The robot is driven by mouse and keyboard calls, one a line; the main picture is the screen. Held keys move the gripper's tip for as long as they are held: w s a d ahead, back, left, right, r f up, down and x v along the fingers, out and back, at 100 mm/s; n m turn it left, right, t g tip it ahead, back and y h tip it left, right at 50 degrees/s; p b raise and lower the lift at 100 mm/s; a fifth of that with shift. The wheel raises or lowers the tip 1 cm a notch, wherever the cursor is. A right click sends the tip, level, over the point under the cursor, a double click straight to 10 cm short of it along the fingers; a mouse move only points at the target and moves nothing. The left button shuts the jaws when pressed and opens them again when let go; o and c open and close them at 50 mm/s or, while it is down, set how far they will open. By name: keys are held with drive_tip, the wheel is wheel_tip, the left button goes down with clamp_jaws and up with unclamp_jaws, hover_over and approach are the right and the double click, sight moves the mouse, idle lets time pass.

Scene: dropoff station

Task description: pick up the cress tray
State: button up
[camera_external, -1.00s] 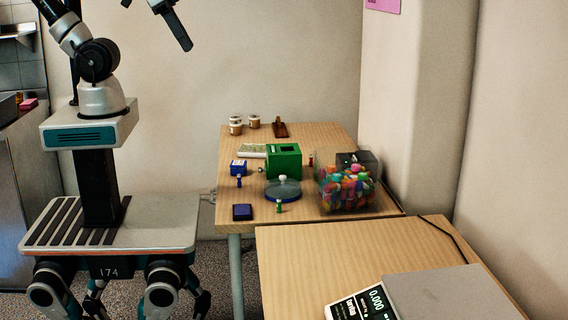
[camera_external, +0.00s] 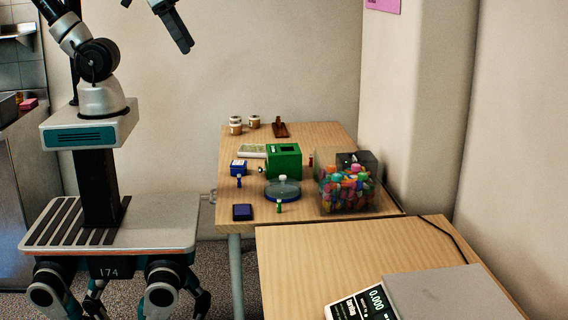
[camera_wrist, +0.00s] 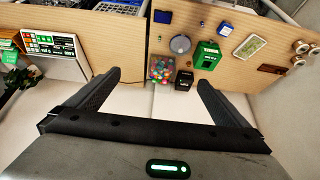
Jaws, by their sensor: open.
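The cress tray appears to be the small pale, shallow tray with a greenish inside (camera_external: 252,150), lying on the far table behind the green box. It also shows in the wrist view (camera_wrist: 250,47), at the upper right, as a cream-rimmed rectangle. My gripper (camera_external: 185,46) is high at the top of the external view, well above the table and to the left of it. In the wrist view my gripper (camera_wrist: 158,80) has its two dark fingers spread wide with nothing between them. The tray is far from the fingers.
The green box (camera_external: 284,161) stands close to the tray. A blue box (camera_external: 238,167), a round lidded dish (camera_external: 283,190), a clear bin of colourful pieces (camera_external: 347,185), small jars (camera_external: 236,126) and a brown stand (camera_external: 280,129) share the table. A nearer table holds a scale (camera_external: 362,305).

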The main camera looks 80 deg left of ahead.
drive_tip(key=w+a+f+m+g+b, duration=0.1)
drive_tip(key=w+a+f+b, duration=0.1)
drive_tip(key=w+a+b, duration=0.35)
drive_tip(key=w+a+f+g+b, duration=0.1)
drive_tip(key=w+a+f+b, duration=0.15)
drive_tip(key=w+a, duration=0.45)
drive_tip(key=w+a+f+m+b, duration=0.1)
drive_tip(key=w+a+f+b, duration=0.25)
drive_tip(key=a, duration=0.35)
drive_tip(key=w+a+f+b, duration=0.2)
drive_tip(key=w+a+f, duration=0.25)
drive_tip(key=a, duration=0.25)
drive_tip(key=s+a+f+h+b, duration=0.1)
drive_tip(key=s+a+f+b, duration=0.2)
drive_tip(key=a+f, duration=0.9)
drive_tip(key=s+a+f+b, duration=0.3)
drive_tip(key=a+f, duration=0.7)
drive_tip(key=a, duration=0.5)
drive_tip(key=b, duration=0.2)
approach(256, 149)
drive_tip(key=shift+w+d+f+m+t, duration=0.1)
drive_tip(key=shift+d+f+m+t, duration=0.1)
drive_tip(key=shift+f, duration=0.25)
drive_tip(key=shift+w+d+f+m+t, duration=0.1)
drive_tip(key=shift+f+m, duration=0.1)
drive_tip(key=shift+f, duration=0.25)
drive_tip(key=shift+b+x, duration=0.55)
drive_tip(key=shift+x, duration=2.5)
drive_tip(key=shift+s, duration=0.1)
drive_tip(key=c, duration=1)
